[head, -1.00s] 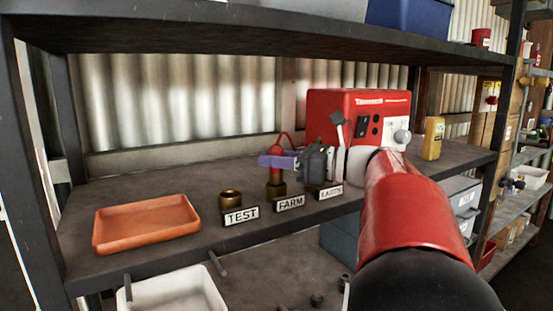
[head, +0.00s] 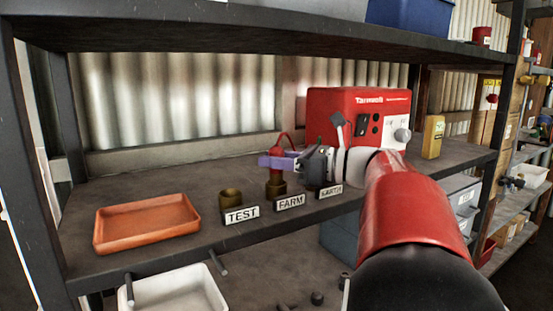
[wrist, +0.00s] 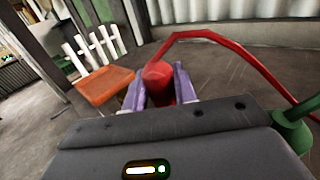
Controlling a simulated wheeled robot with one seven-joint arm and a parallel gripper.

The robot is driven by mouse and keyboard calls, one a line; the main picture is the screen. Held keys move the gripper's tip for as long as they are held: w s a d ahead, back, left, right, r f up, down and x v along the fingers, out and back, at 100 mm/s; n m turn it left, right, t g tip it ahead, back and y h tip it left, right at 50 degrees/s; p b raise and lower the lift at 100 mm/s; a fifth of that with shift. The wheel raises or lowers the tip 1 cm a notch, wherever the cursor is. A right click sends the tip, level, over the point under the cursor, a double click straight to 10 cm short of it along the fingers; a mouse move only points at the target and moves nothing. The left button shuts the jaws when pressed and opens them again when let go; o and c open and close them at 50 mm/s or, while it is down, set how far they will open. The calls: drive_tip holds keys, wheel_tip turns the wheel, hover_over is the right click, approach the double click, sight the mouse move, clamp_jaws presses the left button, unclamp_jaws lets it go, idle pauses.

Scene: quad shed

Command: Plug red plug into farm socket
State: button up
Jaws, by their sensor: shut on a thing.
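The red plug (head: 275,172) is upright, directly over the brass farm socket (head: 276,188) behind the FARM label (head: 290,202). Its lower end meets the socket's top; how deep it sits cannot be seen. My gripper (head: 272,161) comes in from the right, its purple fingers shut on the plug. In the wrist view the red plug (wrist: 158,76) is between the two fingers (wrist: 160,90), and its red cable (wrist: 225,45) arcs off to the right. The farm socket is hidden there.
An empty brass TEST socket (head: 231,197) stands to the left, then an orange tray (head: 147,224). The EARTH label (head: 330,191) is to the right, partly behind my gripper. A red machine (head: 340,105) stands behind. An upper shelf (head: 250,28) limits height.

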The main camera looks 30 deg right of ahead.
drive_tip(key=shift+f+b, duration=0.3)
drive_tip(key=shift+f, duration=0.35)
drive_tip(key=o, duration=0.8)
drive_tip(key=shift+p+v, duration=0.75)
drive_tip(key=shift+v, duration=4.75)
